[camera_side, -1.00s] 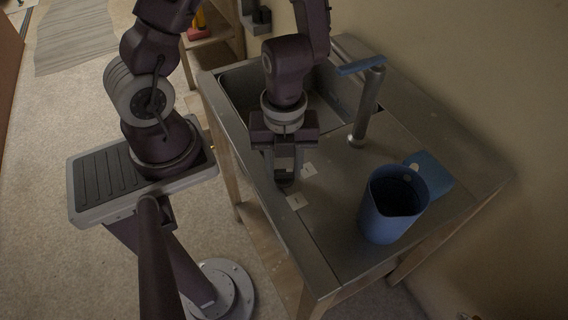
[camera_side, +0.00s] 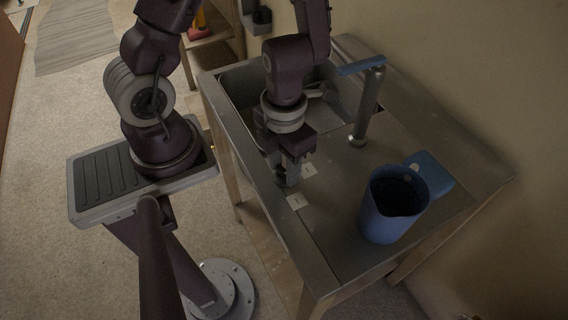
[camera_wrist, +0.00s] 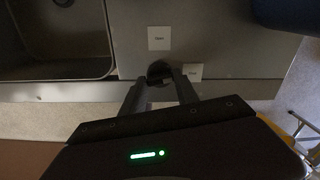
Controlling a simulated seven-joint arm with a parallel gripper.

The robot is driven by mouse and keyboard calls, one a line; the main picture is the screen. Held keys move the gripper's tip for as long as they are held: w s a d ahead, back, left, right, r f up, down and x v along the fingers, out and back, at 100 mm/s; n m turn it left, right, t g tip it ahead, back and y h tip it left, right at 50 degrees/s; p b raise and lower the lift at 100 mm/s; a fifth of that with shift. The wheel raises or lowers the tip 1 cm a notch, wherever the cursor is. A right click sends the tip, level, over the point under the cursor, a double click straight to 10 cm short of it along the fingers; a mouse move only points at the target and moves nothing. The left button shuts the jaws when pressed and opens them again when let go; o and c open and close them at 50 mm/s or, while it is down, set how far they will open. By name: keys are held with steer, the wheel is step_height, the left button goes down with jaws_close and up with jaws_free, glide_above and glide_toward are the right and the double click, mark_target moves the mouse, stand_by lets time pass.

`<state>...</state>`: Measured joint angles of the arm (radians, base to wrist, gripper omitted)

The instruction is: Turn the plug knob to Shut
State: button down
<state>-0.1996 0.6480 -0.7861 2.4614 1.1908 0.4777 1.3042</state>
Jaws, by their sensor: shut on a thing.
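The plug knob (camera_wrist: 160,69) is a small dark round piece on the steel counter, between my fingertips in the wrist view. My gripper (camera_wrist: 161,88) is shut on it; in the side view my gripper (camera_side: 287,180) points down at the counter's front strip and hides most of the knob. A white "Open" label (camera_wrist: 159,38) lies above the knob in the wrist view, and a "Shut" label (camera_wrist: 193,72) to its right. In the side view the labels are the small cards (camera_side: 308,170) and (camera_side: 297,202). I cannot tell which way the knob points.
The sink basin (camera_wrist: 62,70) is left of the knob in the wrist view. A tap (camera_side: 366,105) with a blue lever stands behind. A blue jug (camera_side: 392,205) stands to the right, with a blue flat piece (camera_side: 432,172) beside it.

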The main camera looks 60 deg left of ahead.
mark_target(284, 170)
steer(key=shift+m, duration=1.1)
steer(key=c, duration=0.9)
jaws_free()
step_height(284, 170, up, 7)
steer(key=shift+r, duration=0.1)
